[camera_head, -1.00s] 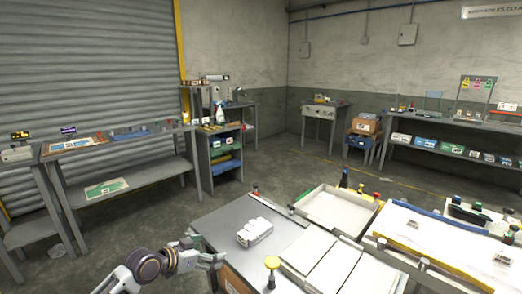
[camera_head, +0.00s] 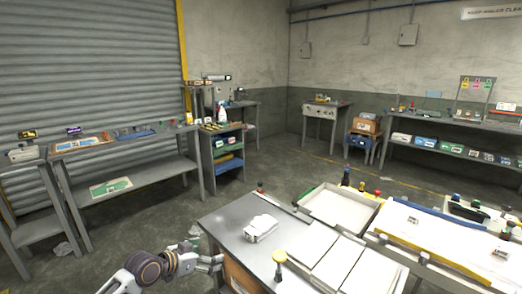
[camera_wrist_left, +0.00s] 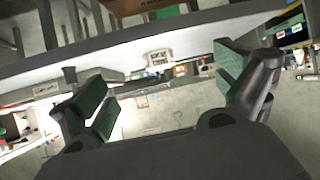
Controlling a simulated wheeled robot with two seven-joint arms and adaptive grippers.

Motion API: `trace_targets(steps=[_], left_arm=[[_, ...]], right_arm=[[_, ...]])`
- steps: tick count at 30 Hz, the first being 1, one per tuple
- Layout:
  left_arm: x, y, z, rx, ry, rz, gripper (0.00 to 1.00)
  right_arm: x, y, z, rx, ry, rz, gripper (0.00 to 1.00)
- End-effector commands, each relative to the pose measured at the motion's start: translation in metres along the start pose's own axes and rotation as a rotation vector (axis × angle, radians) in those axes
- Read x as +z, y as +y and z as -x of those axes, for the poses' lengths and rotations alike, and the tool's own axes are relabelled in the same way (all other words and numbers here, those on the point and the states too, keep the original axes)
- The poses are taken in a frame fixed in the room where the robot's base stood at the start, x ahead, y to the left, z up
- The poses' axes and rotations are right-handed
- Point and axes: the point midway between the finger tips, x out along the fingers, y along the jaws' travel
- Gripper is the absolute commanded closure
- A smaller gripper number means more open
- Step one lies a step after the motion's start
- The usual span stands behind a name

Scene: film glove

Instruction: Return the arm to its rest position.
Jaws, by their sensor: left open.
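My left gripper (camera_head: 214,262) is at the lower left of the head view, beside the left edge of the grey worktable (camera_head: 232,219). In the left wrist view its two green-padded fingers (camera_wrist_left: 165,90) stand wide apart with nothing between them. A white object (camera_head: 261,227), perhaps the film glove, lies on the grey tabletop, to the right of the gripper and apart from it. My right gripper is in neither view.
White panels (camera_head: 337,262) and a shallow tray (camera_head: 338,207) lie on the right of the worktable. Shelved benches (camera_head: 125,165) line the shutter. The floor (camera_head: 285,165) between is clear.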

Motion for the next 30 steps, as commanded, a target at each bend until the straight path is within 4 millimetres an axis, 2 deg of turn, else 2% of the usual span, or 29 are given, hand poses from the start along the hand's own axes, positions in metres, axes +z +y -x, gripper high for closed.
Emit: trace_targets(steps=[8,14,22,30], left_arm=[[0.021,-0.018,-0.007,-0.044,-0.027,0.043,0.01],[0.049,-0.036,-0.013,-0.093,-0.061,0.088,0.01],[0.118,-0.061,-0.019,-0.188,-0.146,0.169,0.01],[0.2,-0.067,-0.015,-0.268,-0.249,0.234,0.01]], right_arm=[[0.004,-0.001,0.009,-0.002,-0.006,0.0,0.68],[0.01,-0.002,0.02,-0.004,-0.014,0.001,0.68],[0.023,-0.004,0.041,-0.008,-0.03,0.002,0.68],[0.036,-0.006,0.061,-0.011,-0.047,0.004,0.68]])
